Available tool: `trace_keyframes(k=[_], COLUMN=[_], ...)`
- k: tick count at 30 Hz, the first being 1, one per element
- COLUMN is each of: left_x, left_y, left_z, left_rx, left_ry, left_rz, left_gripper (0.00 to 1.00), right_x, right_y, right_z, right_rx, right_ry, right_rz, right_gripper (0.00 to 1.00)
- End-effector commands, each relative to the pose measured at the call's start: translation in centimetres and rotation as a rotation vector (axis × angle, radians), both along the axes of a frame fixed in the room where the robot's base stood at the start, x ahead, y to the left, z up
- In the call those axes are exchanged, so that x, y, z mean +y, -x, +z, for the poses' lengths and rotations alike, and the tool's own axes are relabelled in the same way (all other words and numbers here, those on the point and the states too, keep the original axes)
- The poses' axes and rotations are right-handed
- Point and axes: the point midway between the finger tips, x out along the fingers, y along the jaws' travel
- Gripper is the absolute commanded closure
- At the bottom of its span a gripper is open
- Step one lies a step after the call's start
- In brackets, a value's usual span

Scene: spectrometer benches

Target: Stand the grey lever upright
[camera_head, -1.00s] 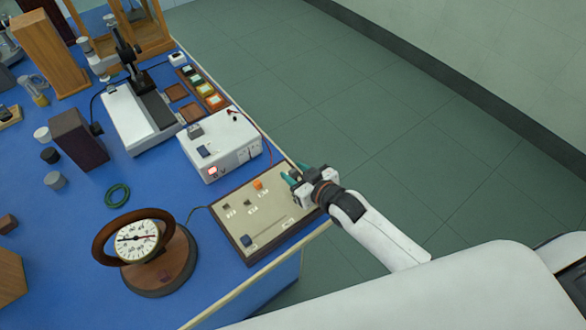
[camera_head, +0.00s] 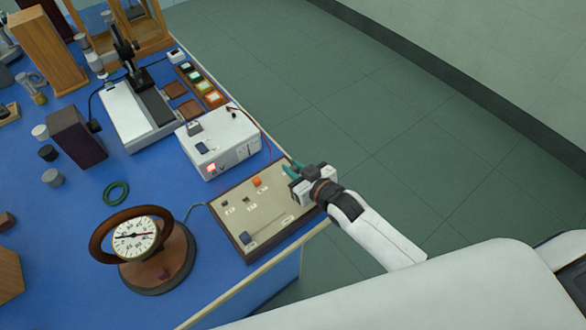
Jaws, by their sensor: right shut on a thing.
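The beige control panel (camera_head: 272,213) lies in a dark wooden frame at the bench's right edge. My right gripper (camera_head: 292,168), with teal fingertips, is at the panel's far right end. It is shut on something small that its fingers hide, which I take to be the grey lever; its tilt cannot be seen. An orange switch (camera_head: 257,182) and small dark switches (camera_head: 246,200) stand on the panel to the left of the gripper. A blue-grey knob (camera_head: 246,239) beside a slot is at the near corner. My left gripper is not in view.
A white box with a red lit display (camera_head: 222,145) stands just behind the panel. A round dial gauge (camera_head: 135,237) on a wooden base and a green ring (camera_head: 116,193) are to the left. Open floor lies beyond the bench's right edge.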

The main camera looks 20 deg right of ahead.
Motion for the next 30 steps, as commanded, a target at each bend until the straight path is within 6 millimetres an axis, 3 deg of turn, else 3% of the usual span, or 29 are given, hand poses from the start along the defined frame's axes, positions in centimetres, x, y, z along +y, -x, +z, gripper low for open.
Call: trace_keyframes(k=[3,10,25,26,30], left_x=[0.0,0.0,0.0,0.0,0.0], left_y=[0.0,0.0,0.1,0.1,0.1], left_z=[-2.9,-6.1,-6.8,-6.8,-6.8], left_rx=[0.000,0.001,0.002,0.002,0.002], left_ry=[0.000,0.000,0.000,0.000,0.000], left_rz=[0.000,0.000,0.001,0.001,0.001], left_gripper=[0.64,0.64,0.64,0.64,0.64], right_x=[-0.2,-0.7,-0.8,-0.8,-0.8], right_y=[0.8,1.8,2.3,2.3,2.2], right_z=[-0.9,-0.4,0.4,0.4,0.4], right_rx=[-0.116,-0.309,-0.379,-0.379,-0.379], right_ry=[-0.047,-0.114,-0.138,-0.138,-0.138], right_rz=[-0.001,-0.002,-0.001,-0.001,-0.001], right_gripper=[1.00,1.00,1.00,0.77,0.58])
